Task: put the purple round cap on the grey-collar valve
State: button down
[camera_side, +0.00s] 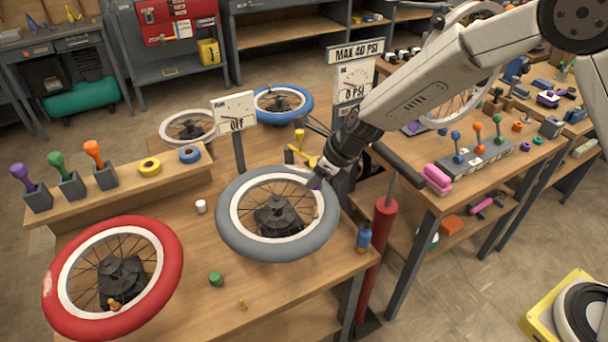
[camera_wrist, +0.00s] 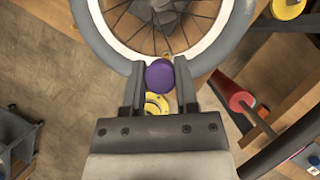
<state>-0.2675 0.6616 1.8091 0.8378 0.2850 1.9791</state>
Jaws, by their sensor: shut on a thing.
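My gripper (camera_side: 320,178) is shut on the purple round cap, above the right part of the grey-tyred wheel (camera_side: 232,236). In the wrist view, the purple cap (camera_wrist: 159,75) sits between the two fingers (camera_wrist: 160,92). The same wheel's grey tyre (camera_wrist: 95,38) and white rim fill the top of that view. A small brass-coloured valve (camera_wrist: 167,57) shows at the rim just beyond the cap, partly hidden by it. In the side view a small brass-coloured valve (camera_side: 315,212) stands at the wheel's right inner rim, below the gripper. Its collar colour is too small to tell.
A red-tyred wheel (camera_side: 58,285) lies at front left. A green cap (camera_side: 215,279), a white cap (camera_side: 201,206) and a small brass piece (camera_side: 242,304) lie on the bench. Gauge signs stand behind.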

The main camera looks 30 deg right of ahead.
aim_at(315, 208)
jog(key=shift+f, duration=0.2)
dwell(0.4)
jog(key=shift+f, duration=2.65)
jog(key=shift+f, duration=1.8)
jog(key=shift+c, duration=1.4)
grip_release()
jog(key=shift+r, duration=0.15)
jog(key=shift+v, duration=3.75)
jog(key=shift+d, duration=0.1)
